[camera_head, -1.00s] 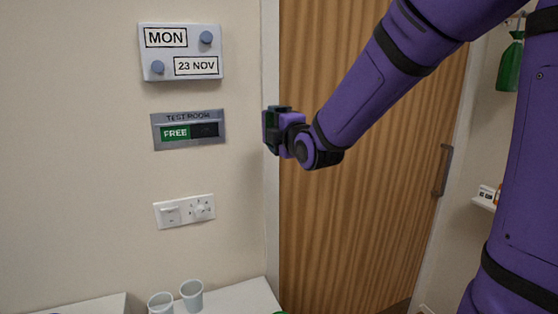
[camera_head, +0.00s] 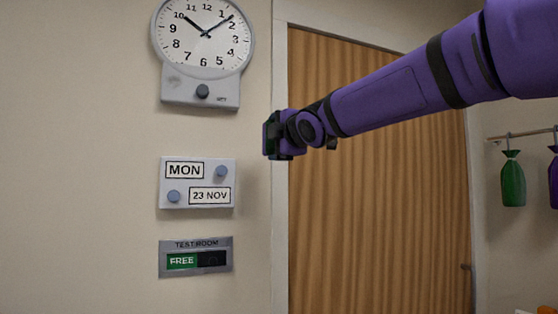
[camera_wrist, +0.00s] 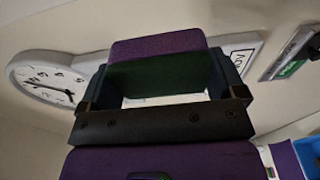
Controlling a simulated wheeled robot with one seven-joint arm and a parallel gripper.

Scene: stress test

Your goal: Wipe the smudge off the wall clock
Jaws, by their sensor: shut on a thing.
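The round white wall clock (camera_head: 203,45) hangs at the upper left, above a pale plate (camera_head: 180,92) with a grey knob (camera_head: 202,91). A faint grey patch shows low on the clock near its left edge; I cannot tell for sure that it is the smudge. The clock also shows tilted at the left of the wrist view (camera_wrist: 42,77). My gripper (camera_head: 271,135) is right of and below the clock, apart from it. It is shut on a purple and dark green block (camera_wrist: 158,50), like a sponge, seen between the fingers in the wrist view.
Below the clock are a MON / 23 NOV calendar panel (camera_head: 197,183) and a TEST ROOM sign (camera_head: 195,258) reading FREE. A wooden door (camera_head: 380,200) stands behind my arm. A green bag (camera_head: 512,180) hangs at the right. The wall left of my gripper is open.

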